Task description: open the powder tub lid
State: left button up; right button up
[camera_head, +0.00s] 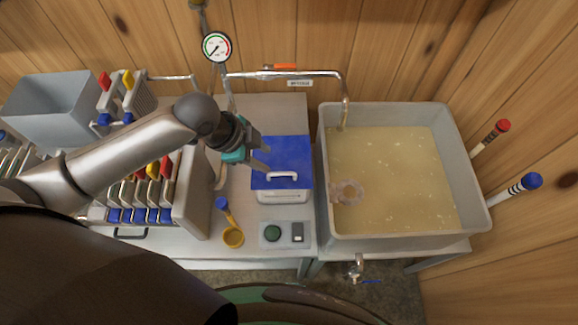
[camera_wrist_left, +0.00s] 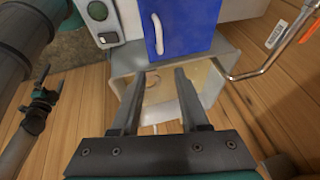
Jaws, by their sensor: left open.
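The powder tub (camera_head: 284,197) is a white box on the steel bench, with a blue lid (camera_head: 290,153) that lies shut on it. A white bar handle (camera_head: 282,175) sits near the lid's front edge. In the left wrist view the blue lid (camera_wrist_left: 188,28) and its handle (camera_wrist_left: 157,34) show at the top, beyond my fingertips. My left gripper (camera_head: 264,157) is open and empty, its fingers over the lid's left part in the head view. In the left wrist view the gripper (camera_wrist_left: 161,75) has its two fingers apart with nothing between them. My right gripper is not in view.
A large basin (camera_head: 482,205) of yellowish liquid stands right of the tub, under a pipe with a spout (camera_head: 345,105). A yellow scoop with a blue handle (camera_head: 232,236) and a button panel (camera_head: 284,235) are in front. Racks of coloured-handled frames (camera_head: 150,190) crowd the left.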

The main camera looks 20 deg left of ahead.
aim_at(288, 173)
pick_arm(q)
jog(key=b+x, duration=0.1)
jog(key=x, duration=1.1)
jog(key=shift+w+d+f, duration=0.1)
jog(key=shift+w+f, duration=0.1)
jog(key=shift+c, duration=0.4)
grip_shut()
dwell(0.6)
